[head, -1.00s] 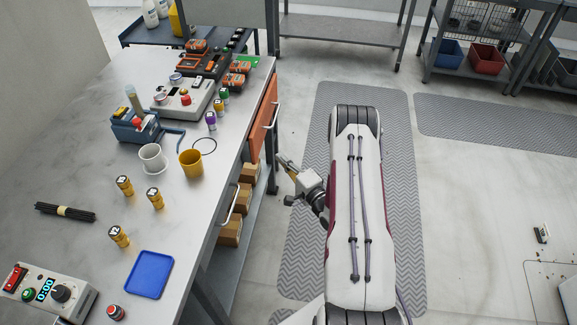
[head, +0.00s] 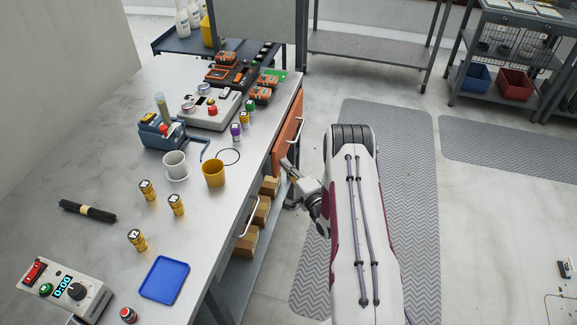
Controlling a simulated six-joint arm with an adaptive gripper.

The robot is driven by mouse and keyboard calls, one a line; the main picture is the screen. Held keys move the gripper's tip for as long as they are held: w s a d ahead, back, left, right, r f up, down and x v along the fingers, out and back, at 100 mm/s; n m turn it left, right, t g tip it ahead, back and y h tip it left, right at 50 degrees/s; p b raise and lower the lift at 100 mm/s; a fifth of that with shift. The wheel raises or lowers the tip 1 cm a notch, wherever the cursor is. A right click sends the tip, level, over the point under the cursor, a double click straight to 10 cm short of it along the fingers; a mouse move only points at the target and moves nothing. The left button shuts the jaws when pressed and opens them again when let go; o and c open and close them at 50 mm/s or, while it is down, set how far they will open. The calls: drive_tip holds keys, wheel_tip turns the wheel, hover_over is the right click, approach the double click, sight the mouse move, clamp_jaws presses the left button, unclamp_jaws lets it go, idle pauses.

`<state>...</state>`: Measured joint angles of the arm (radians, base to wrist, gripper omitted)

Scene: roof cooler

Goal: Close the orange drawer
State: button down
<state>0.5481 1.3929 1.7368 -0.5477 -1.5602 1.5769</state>
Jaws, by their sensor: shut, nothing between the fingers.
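The orange drawer (head: 284,142) is under the right edge of the workbench, towards its far end. Its front shows as an orange panel with a pale bar handle (head: 297,132). How far it stands out from the bench is hard to tell from above. My gripper (head: 285,163) is shut and empty, close to the near lower end of the orange front. I cannot tell whether the fingertips touch it.
The workbench (head: 110,195) holds cups, small canisters and a blue tray (head: 164,280). A second bar handle (head: 248,220) sits nearer along the bench edge. Cardboard boxes (head: 258,212) stand on the shelf below. Floor with a grey mat (head: 407,150) lies to the right.

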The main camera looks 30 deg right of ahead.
sight(277, 165)
drive_tip(key=shift+w, duration=0.1)
drive_tip(key=shift+w+a, duration=1.7)
drive_tip(key=shift+a, duration=0.1)
drive_tip(key=shift+a+r, duration=0.1)
drive_tip(key=shift+s+d, duration=0.45)
drive_tip(key=shift+d, duration=0.1)
drive_tip(key=shift+s+d, duration=1.1)
drive_tip(key=shift+d, duration=0.15)
drive_tip(key=s, duration=1)
drive_tip(key=shift+f, duration=0.2)
